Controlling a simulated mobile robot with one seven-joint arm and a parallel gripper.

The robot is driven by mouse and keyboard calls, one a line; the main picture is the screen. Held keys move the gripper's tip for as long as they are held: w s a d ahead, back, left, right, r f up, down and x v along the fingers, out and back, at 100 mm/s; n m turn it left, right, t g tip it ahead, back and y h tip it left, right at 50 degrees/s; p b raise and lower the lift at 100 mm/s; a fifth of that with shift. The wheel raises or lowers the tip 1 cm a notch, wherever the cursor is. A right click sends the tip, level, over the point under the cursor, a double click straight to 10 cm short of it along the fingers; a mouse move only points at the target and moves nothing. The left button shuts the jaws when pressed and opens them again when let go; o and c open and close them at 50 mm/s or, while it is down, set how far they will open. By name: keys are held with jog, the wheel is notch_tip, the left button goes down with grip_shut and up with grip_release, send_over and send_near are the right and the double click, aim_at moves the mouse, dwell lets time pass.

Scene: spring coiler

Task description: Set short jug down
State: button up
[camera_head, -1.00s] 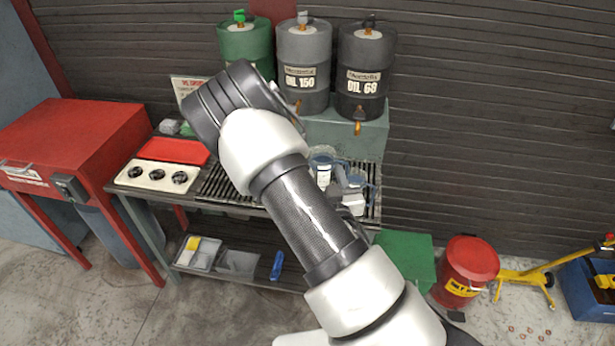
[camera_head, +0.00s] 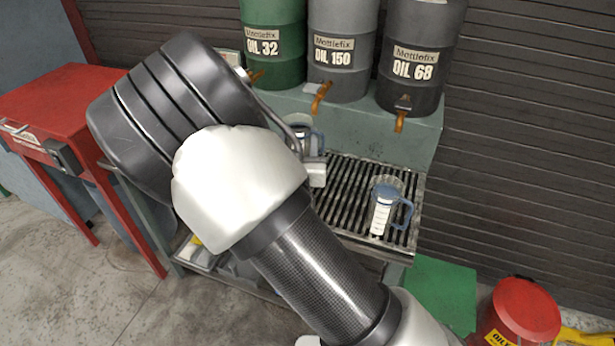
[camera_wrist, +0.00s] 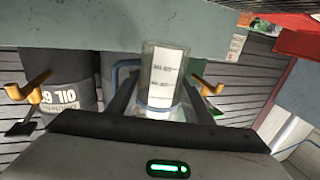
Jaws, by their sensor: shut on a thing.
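A clear measuring jug with a white scale label and a blue rim and handle is between my gripper's fingers (camera_wrist: 162,92) in the wrist view, where the jug (camera_wrist: 166,68) fills the middle. My gripper is shut on it. In the head view the held jug (camera_head: 302,128) shows partly behind my wrist, over the back left of the slatted grate (camera_head: 345,190). I cannot tell whether its base touches the slats. A second clear jug (camera_head: 382,212) with a blue handle stands upright on the right part of the grate, apart from my gripper.
Green (camera_head: 272,62), grey (camera_head: 343,70) and dark (camera_head: 418,75) oil drums with orange taps stand on a ledge behind the grate. Bare slats lie between the two jugs. A red cabinet (camera_head: 50,105) is left; a red bin (camera_head: 520,312) is lower right.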

jog(key=f, duration=0.5)
jog(key=shift+s+b, duration=0.2)
jog(key=shift+b, duration=0.15)
jog(key=shift+f+b, duration=0.4)
jog(key=shift+f, duration=1.7)
jog(key=shift+f, duration=0.15)
jog(key=o, duration=1.1)
jog(key=shift+o, duration=0.2)
